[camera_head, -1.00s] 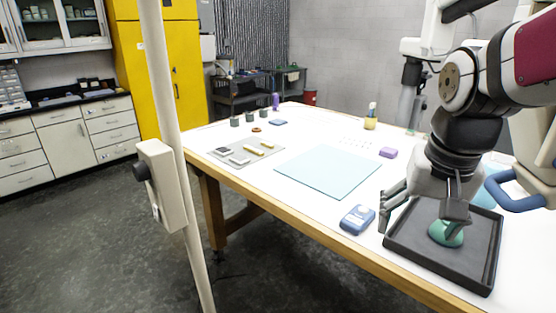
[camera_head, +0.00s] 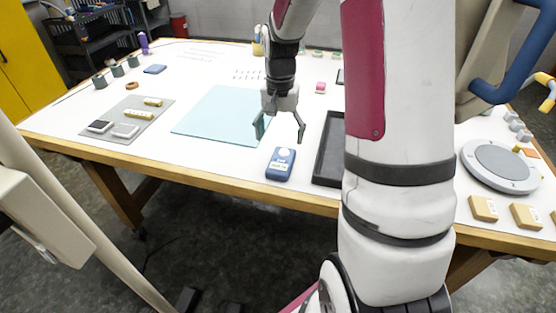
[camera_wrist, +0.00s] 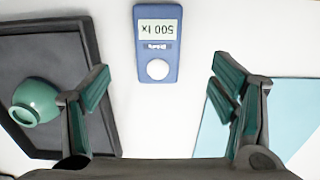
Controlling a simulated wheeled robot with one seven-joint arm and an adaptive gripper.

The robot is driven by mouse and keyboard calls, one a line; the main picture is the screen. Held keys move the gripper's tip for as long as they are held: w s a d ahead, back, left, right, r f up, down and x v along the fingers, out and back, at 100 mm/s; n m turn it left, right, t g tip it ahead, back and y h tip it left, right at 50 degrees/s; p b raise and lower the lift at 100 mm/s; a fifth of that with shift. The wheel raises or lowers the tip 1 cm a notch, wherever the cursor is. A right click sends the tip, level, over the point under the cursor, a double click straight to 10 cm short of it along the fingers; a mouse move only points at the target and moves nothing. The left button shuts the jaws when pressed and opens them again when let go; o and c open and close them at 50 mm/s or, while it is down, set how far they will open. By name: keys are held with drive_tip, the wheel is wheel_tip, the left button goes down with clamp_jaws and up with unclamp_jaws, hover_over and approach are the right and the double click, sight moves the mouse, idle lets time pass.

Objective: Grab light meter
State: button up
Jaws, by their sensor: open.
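The light meter (camera_head: 281,164) is a blue handheld device with a pale display and a white round sensor. It lies flat on the white table near its front edge. In the wrist view the light meter (camera_wrist: 157,45) shows "500 lx" upside down, ahead of and between my fingers. My gripper (camera_head: 279,134) is open and empty, pointing down above the table, just behind the meter in the head view. In the wrist view my gripper's fingers (camera_wrist: 165,95) are spread wide on either side, touching nothing that I can see.
A dark tray (camera_head: 328,150) stands right of the meter, with a green bowl (camera_wrist: 36,102) in it. A light blue mat (camera_head: 215,118) lies to the left. A grey mat (camera_head: 100,117) with small items is further left. A round grey device (camera_head: 500,165) is at right.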

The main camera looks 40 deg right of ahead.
sight(281, 160)
drive_tip(key=shift+s+d+f+p, duration=0.1)
drive_tip(key=shift+f+p, duration=0.25)
drive_tip(key=shift+f, duration=1.85)
drive_tip(key=shift+d+f+p, duration=0.1)
drive_tip(key=shift+f+p, duration=0.2)
drive_tip(key=shift+f, duration=1.9)
drive_tip(key=shift+c, duration=0.5)
drive_tip(key=c, duration=1.2)
